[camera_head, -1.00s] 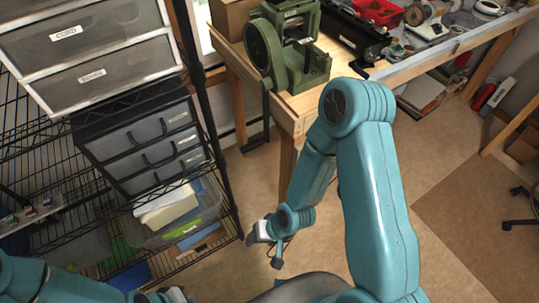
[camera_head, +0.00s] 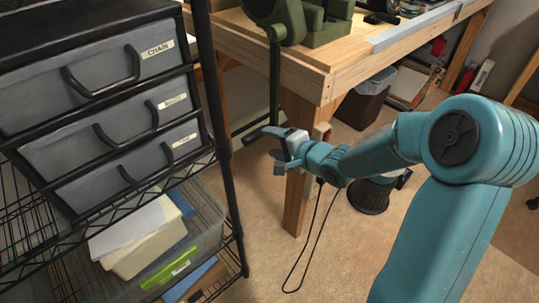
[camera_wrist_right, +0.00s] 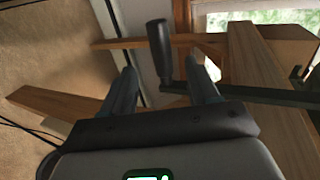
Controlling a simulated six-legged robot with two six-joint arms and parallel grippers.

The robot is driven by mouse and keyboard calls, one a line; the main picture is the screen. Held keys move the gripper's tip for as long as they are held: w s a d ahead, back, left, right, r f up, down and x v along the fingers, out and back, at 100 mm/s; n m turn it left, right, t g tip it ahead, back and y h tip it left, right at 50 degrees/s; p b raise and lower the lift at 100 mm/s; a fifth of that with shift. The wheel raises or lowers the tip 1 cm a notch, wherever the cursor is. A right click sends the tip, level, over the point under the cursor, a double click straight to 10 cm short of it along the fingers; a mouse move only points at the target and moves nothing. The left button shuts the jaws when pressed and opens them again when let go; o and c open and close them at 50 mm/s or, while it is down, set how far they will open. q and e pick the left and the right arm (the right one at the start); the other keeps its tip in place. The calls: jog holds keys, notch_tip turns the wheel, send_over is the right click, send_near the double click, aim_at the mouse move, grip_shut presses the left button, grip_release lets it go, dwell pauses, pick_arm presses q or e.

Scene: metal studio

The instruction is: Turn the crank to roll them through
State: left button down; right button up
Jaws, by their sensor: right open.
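The green machine (camera_head: 318,30) stands on the workbench corner, cut off by the top of the head view. Its dark crank arm (camera_head: 275,75) hangs down in front of the bench edge. In the wrist view the black crank handle (camera_wrist_right: 160,48) appears between the two fingers, with the crank arm (camera_wrist_right: 255,95) running off to the right. My right gripper (camera_head: 262,150) is open beside the lower end of the crank; it also shows in the wrist view (camera_wrist_right: 162,66). I cannot tell whether the fingers touch the handle. My left gripper is not in view.
The wooden workbench (camera_head: 400,40) has a leg (camera_head: 298,195) close behind my right gripper. A wire shelf (camera_head: 225,165) with grey drawers (camera_head: 105,70) stands at the left. A dark bin (camera_head: 362,102) is under the bench.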

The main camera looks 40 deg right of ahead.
aim_at(260, 137)
jog(key=b+x, duration=0.1)
jog(key=x, duration=0.1)
jog(key=b+x, duration=0.2)
jog(key=x, duration=0.1)
jog(key=b+x, duration=0.1)
jog(key=x, duration=0.1)
jog(key=shift+w+d+f, duration=0.2)
jog(key=shift+w+d, duration=0.05)
jog(key=shift+w, duration=0.5)
